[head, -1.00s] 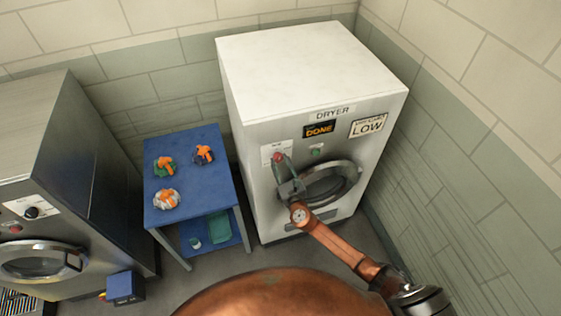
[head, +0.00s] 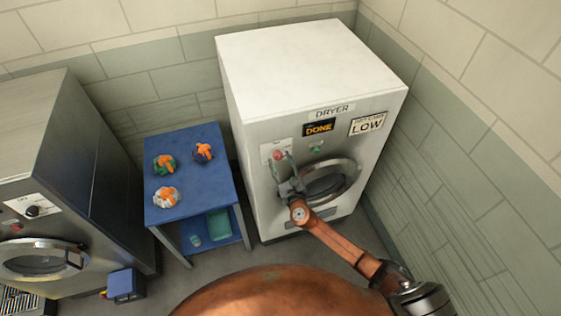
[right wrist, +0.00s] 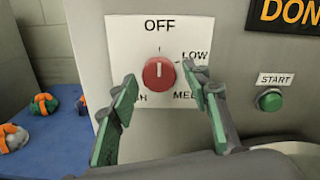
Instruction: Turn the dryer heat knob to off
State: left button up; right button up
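The dryer (head: 246,108) stands against the back wall. Its red heat knob (head: 278,155) is at the upper left of its front. In the right wrist view the knob (right wrist: 158,73) sits on a white dial plate, and its white pointer line is upright, toward OFF. My right gripper (head: 281,168) is open in front of the knob. In the wrist view its green-padded fingers are spread to either side of the knob, with gaps visible between them and it. The left finger partly covers the lower-left dial label. My left gripper is not in view.
A green START button (right wrist: 270,100) is right of the dial. The dryer shows DONE (head: 319,129) and a LOW sign (head: 367,125). A round dryer door (head: 347,183) is below. A blue table (head: 190,141) with three orange-strapped bundles stands left, beside a steel washer (head: 36,118).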

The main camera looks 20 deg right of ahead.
jog(key=shift+o, duration=0.2)
jog(key=shift+s, duration=0.1)
jog(key=s, duration=1.1)
jog(key=shift+s+d, duration=0.2)
jog(key=shift+s, duration=0.2)
